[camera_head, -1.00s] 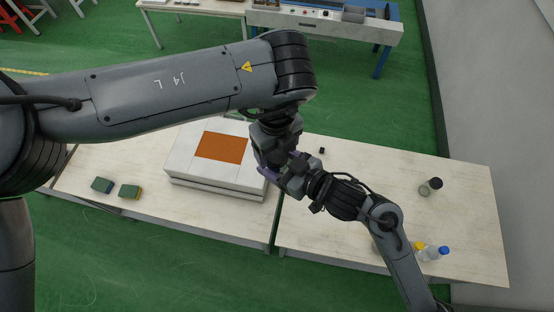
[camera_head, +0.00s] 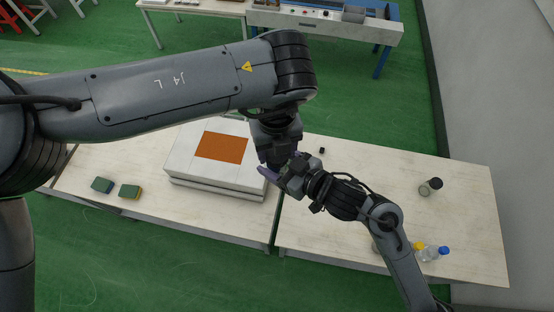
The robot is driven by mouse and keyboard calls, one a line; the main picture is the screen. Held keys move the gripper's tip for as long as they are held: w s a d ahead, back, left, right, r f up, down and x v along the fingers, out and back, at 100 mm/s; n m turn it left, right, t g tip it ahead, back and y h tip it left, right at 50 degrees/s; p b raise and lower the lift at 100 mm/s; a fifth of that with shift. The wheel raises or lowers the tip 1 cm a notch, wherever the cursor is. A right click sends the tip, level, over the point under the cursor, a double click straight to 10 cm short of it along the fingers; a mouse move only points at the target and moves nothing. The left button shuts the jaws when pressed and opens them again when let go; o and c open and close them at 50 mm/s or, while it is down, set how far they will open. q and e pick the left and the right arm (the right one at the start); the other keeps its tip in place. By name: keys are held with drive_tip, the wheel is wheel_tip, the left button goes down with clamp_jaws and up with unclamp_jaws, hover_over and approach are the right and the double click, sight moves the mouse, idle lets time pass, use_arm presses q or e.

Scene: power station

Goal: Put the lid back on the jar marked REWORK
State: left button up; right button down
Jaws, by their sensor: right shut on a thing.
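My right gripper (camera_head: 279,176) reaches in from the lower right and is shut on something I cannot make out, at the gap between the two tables. My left gripper (camera_head: 276,158) hangs from above, right against the right one. Its fingers are mostly hidden, so I cannot tell its opening. A clear jar with a black lid (camera_head: 430,187) lies or stands at the right of the right table. Vessels with a yellow lid (camera_head: 419,247) and a blue lid (camera_head: 443,251) are near its front edge. No REWORK marking is readable.
A white box with an orange top panel (camera_head: 221,147) stands on the left table. A small black object (camera_head: 322,150) lies near the right table's back edge. The right table's middle is clear.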

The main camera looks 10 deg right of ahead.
use_arm(q)
drive_tip(key=o, duration=0.3)
drive_tip(key=shift+o, duration=0.2)
drive_tip(key=shift+r, duration=2.25)
drive_tip(key=shift+c, duration=0.4)
drive_tip(key=shift+d+r+n, duration=0.1)
drive_tip(key=shift+r+n, duration=0.7)
drive_tip(key=shift+r, duration=0.15)
drive_tip(key=shift+r+n, duration=0.8)
